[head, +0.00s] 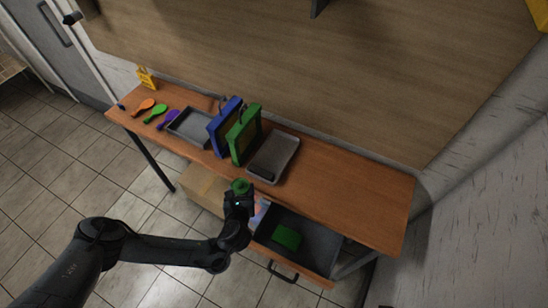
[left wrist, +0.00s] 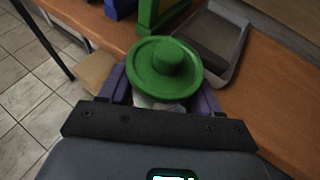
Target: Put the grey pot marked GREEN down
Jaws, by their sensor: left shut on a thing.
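The grey pot (left wrist: 150,102) is in my left gripper (left wrist: 160,98), with a wide green lid (left wrist: 164,66) on top. In the left wrist view the purple fingers are on both sides of the pot, below the lid. Most of the pot body is hidden by the lid and gripper, and I cannot read its marking. In the head view the green lid (head: 241,186) shows at the tip of my left gripper (head: 239,200), near the front edge of the wooden table (head: 345,202). My right gripper is in neither view.
A grey tray (head: 273,157) lies beside green (head: 244,134) and blue (head: 224,126) upright frames. An open drawer (head: 320,248) below holds a green block (head: 287,237). The table's right end is clear.

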